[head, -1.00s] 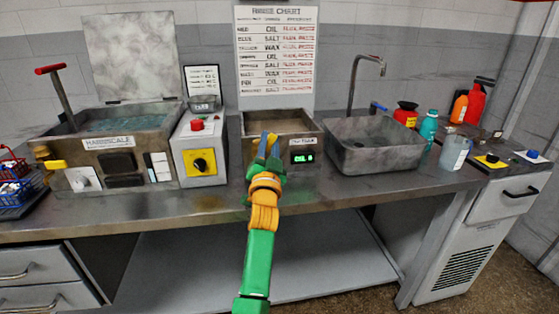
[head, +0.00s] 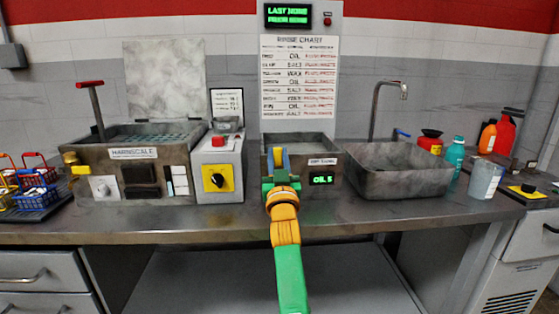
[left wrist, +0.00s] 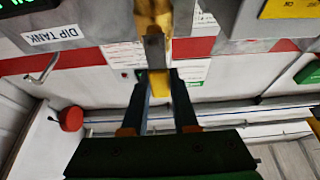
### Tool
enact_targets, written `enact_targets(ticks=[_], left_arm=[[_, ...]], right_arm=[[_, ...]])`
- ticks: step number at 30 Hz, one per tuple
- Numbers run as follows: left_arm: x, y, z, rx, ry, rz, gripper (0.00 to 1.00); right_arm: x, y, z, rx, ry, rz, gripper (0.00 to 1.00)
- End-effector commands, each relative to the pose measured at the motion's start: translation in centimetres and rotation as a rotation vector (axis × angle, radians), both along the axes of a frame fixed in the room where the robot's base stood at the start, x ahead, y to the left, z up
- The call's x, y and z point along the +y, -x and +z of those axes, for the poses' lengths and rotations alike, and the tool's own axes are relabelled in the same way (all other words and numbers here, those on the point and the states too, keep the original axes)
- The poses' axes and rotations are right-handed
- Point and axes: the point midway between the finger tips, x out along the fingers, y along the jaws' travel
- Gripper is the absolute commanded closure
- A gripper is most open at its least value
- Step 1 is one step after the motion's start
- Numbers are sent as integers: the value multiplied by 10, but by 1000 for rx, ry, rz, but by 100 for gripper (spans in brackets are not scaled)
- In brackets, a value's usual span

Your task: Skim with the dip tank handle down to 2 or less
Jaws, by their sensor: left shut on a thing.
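The dip tank (head: 330,190) is a grey open-topped box on the bench; its green display (head: 322,180) appears to read OIL 5. My left gripper (head: 279,160) is at the left part of the tank's front. It is shut on the dip tank handle, whose yellow and grey part (left wrist: 157,82) shows between the two fingers in the left wrist view. In the head view the fingers and arm hide most of the handle. The tank's label (left wrist: 52,36) shows upside down at left in the wrist view. My right gripper is out of view.
The Hardscale tank (head: 130,180) and a control box with a yellow switch plate (head: 217,178) stand at left. A grey sink (head: 400,175) is close on the right, with bottles (head: 454,155) beyond. A rinse chart (head: 299,80) and a green wall display (head: 288,15) are behind.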

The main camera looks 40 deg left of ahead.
Motion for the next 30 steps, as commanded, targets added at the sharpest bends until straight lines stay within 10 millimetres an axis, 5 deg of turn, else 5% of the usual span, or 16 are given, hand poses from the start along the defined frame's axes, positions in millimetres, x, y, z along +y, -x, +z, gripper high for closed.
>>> enact_targets(ticks=[12, 13, 16, 25, 30], left_arm=[[0, 1, 3, -12, 1, -1, 100], [0, 1, 3, -11, 2, -1, 65], [0, 1, 2, -9, 1, -1, 43], [-2, 1, -1, -6, 2, -1, 43], [-24, 19, -15, -6, 4, -2, 43]], right_arm=[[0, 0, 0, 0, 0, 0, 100], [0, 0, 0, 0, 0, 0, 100], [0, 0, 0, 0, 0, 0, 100], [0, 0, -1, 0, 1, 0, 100], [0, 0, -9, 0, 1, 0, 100]])
